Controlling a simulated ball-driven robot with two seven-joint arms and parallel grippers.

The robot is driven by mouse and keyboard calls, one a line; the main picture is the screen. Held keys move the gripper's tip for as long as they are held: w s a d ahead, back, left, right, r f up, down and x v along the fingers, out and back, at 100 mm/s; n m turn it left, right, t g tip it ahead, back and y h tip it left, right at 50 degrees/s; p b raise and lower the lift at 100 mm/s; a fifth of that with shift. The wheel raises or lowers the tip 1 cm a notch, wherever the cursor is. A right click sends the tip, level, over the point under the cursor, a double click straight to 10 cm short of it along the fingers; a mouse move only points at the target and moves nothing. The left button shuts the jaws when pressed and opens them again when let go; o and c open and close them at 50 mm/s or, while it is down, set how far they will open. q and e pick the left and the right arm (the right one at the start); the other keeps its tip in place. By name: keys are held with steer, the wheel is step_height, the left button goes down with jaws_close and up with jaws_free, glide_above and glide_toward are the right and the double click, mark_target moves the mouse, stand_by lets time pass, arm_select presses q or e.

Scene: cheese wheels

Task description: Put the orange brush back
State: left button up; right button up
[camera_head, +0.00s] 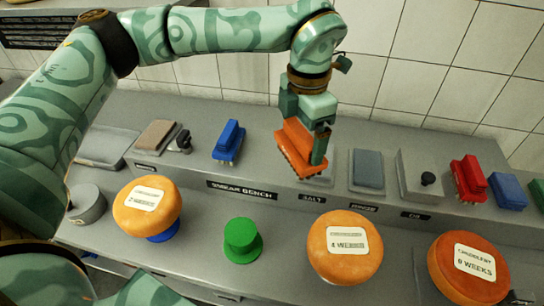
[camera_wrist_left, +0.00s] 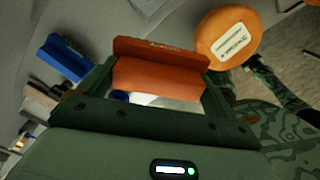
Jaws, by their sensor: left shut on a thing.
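The orange brush (camera_head: 296,148) is in the jaws of my left gripper (camera_head: 309,138), over the raised back shelf of the bench. Its bristle side faces down, just behind the label that seems to read SALT (camera_head: 313,198). I cannot tell whether it touches the shelf. In the left wrist view the orange brush (camera_wrist_left: 160,76) spans the space between the fingers of my left gripper (camera_wrist_left: 155,95). A pale tray (camera_head: 339,175) shows partly behind the brush. My right gripper does not show.
A blue brush (camera_head: 229,141) stands left on the shelf, a grey block (camera_head: 367,168) and a red brush (camera_head: 468,177) right. Cheese wheels (camera_head: 147,206) (camera_head: 345,246) (camera_head: 468,268) and a green stand (camera_head: 242,241) are in front. A tiled wall (camera_head: 440,70) closes the back.

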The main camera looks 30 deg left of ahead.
arm_select(q)
steer(key=shift+w+r+n, duration=0.15)
steer(key=shift+w+n, duration=0.05)
steer(key=shift+n, duration=0.4)
steer(key=w+a+f, duration=0.3)
steer(key=f, duration=0.1)
steer(key=w+a+f+b, duration=0.1)
steer(key=w+a+f, duration=0.1)
steer(key=a+f, duration=0.2)
steer(key=w+a+f, duration=0.3)
steer(key=a+f, duration=0.1)
steer(key=f, duration=0.1)
steer(key=shift+w, duration=0.3)
steer(key=shift+d, duration=0.1)
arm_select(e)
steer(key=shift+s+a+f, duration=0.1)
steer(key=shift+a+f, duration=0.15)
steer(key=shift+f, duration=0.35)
arm_select(q)
steer(key=o, duration=0.6)
steer(key=shift+f, duration=0.1)
step_height(320, 180, up, 12)
steer(key=p, duration=0.1)
steer(key=shift+r, duration=0.2)
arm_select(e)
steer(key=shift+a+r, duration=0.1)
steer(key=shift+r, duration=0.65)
